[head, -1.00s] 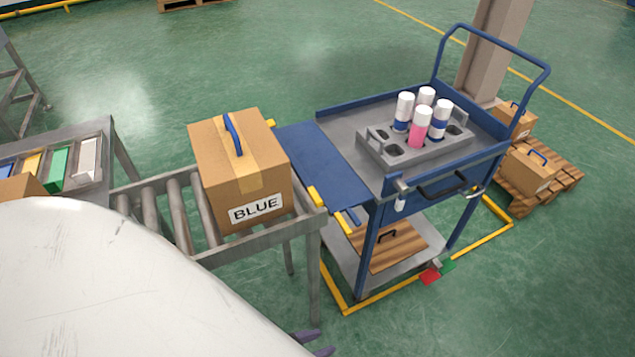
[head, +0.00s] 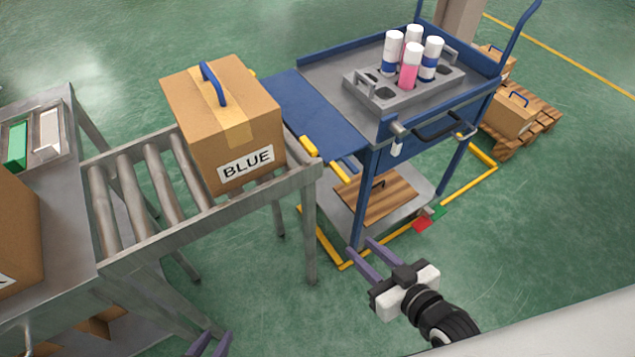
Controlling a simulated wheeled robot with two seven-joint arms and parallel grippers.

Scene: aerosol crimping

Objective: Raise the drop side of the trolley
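The blue trolley (head: 369,190) stands at the end of the roller conveyor. Its drop side (head: 312,112) is a flat blue panel, folded down and reaching out level from the trolley's left side toward the conveyor. Yellow pieces (head: 309,145) show at its near corner. My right gripper (head: 365,246) is in front of the trolley's near leg in the picture, with its two purple fingers apart and nothing between them. My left gripper (head: 212,338) shows only its purple fingertips at the bottom edge, apart and empty. Both are clear of the drop side.
A cardboard box labelled BLUE (head: 228,125) sits on the roller conveyor (head: 215,222) beside the drop side. A grey rack (head: 365,88) with several spray cans is on the trolley top. Boxes on a pallet (head: 540,122) stand behind at right. Green floor is open at lower right.

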